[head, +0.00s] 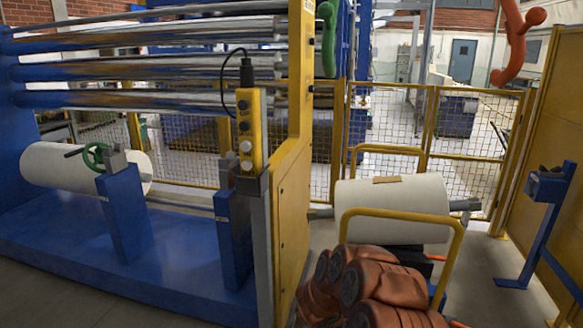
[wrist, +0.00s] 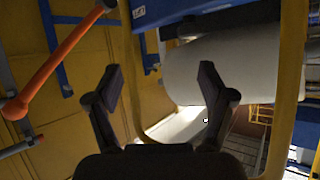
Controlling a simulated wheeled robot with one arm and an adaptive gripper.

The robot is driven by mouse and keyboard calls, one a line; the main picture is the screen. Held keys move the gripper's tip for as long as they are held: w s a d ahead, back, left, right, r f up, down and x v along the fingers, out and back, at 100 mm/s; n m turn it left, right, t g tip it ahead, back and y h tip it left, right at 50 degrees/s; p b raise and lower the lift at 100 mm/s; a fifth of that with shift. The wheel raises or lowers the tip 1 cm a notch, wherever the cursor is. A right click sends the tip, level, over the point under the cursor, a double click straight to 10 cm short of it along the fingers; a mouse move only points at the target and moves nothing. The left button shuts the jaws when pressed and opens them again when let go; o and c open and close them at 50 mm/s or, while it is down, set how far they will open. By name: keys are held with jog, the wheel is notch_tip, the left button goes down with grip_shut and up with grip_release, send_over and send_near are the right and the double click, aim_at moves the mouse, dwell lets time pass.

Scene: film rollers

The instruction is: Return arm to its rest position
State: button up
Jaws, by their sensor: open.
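My gripper (wrist: 160,82) shows in the wrist view as two dark fingers spread wide apart. Nothing is between the fingertips. Beyond them are a white roll (wrist: 235,65) and a yellow tube frame (wrist: 291,75), both apart from the fingers as far as I can tell. I cannot make out my gripper in the head view. There the white roll (head: 395,205) lies across a shaft at right of centre, with a small tan patch on top. The yellow hoop (head: 400,214) stands in front of it.
A blue roller machine (head: 120,270) with another white roll (head: 70,170) fills the left. Mesh fencing (head: 470,150) runs behind. A blue stand (head: 540,215) is at right. Bare floor (head: 485,265) shows between hoop and stand.

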jog(key=w+a+r+n+t+y+p, duration=0.1)
jog(key=a+r+n+y, duration=0.1)
jog(key=a+r+y, duration=0.45)
jog(key=w+a+r+n+t+y+p, duration=0.1)
jog(key=w+a+r+n+t+y, duration=0.15)
jog(key=a+r, duration=0.55)
jog(key=s+a+r+n+g+y+p, duration=0.25)
jog(key=s+a+r+n+y, duration=0.2)
jog(key=s+a+r, duration=0.4)
jog(key=s+d+r+g+h+p, duration=0.1)
jog(key=s+d, duration=0.5)
jog(key=s, duration=0.8)
jog(key=s+d+r+n+g+h+p, duration=0.1)
jog(key=s+d+r+g, duration=0.2)
jog(key=s, duration=1.2)
jog(key=s+d+r+n+g+h+p, duration=0.1)
jog(key=s+d+g, duration=0.5)
jog(key=s, duration=0.8)
jog(key=d+r, duration=0.1)
jog(key=d, duration=0.1)
jog(key=shift+s+d+h, duration=0.15)
jog(key=shift+d+h, duration=0.2)
